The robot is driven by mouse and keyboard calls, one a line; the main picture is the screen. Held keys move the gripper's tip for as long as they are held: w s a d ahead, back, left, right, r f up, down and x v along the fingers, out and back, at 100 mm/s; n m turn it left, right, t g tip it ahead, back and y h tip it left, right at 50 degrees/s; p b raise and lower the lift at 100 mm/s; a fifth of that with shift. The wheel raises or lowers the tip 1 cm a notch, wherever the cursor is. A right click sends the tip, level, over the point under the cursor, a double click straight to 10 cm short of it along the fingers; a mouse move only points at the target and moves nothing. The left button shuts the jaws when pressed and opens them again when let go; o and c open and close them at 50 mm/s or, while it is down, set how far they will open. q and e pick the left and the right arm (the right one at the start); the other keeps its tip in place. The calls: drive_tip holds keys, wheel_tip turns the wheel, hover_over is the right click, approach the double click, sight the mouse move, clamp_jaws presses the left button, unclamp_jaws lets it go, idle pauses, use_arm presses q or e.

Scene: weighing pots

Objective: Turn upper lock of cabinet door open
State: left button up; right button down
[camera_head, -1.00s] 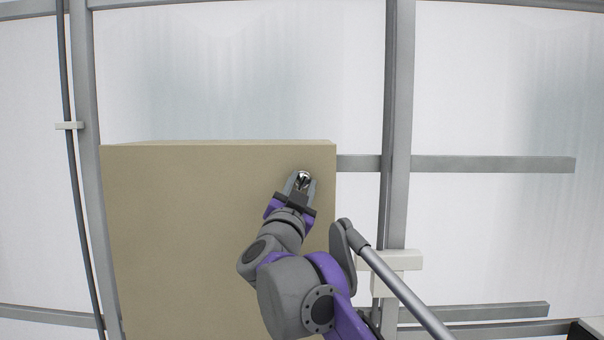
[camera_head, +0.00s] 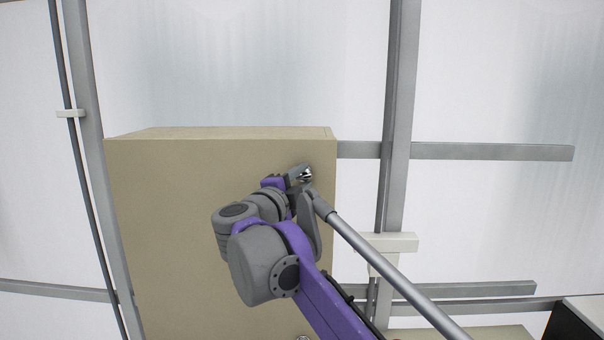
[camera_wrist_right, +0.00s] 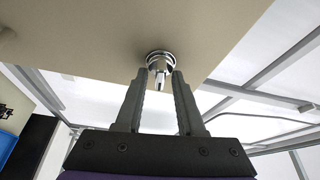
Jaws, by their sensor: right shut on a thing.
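The tan cabinet (camera_head: 200,220) stands ahead with its flat door facing me. The upper lock (camera_head: 306,173) is a small shiny metal fitting near the door's top right corner. In the right wrist view, the lock (camera_wrist_right: 159,59) has a round chrome base with a small tab. My right gripper (camera_wrist_right: 160,82) has its fingers on either side of that tab and is shut on it. My left gripper is not in view.
A small shiny fitting (camera_head: 302,337) shows at the bottom edge, lower on the door. Grey metal rails and posts (camera_head: 398,120) with pale panels stand behind and right of the cabinet. A dark-sided box (camera_head: 575,325) is at the bottom right.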

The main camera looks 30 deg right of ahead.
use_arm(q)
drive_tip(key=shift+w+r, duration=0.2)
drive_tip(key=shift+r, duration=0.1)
use_arm(e)
drive_tip(key=shift+m+y, duration=0.3)
drive_tip(key=shift+m, duration=0.8)
drive_tip(key=c, duration=0.9)
unclamp_jaws()
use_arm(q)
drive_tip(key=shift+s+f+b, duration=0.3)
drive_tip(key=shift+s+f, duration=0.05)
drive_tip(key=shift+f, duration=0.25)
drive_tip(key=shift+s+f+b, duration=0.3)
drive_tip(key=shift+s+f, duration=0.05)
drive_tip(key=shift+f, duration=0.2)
use_arm(e)
drive_tip(key=shift+v, duration=5.4)
drive_tip(key=shift+w+r, duration=0.1)
drive_tip(key=shift+r, duration=0.1)
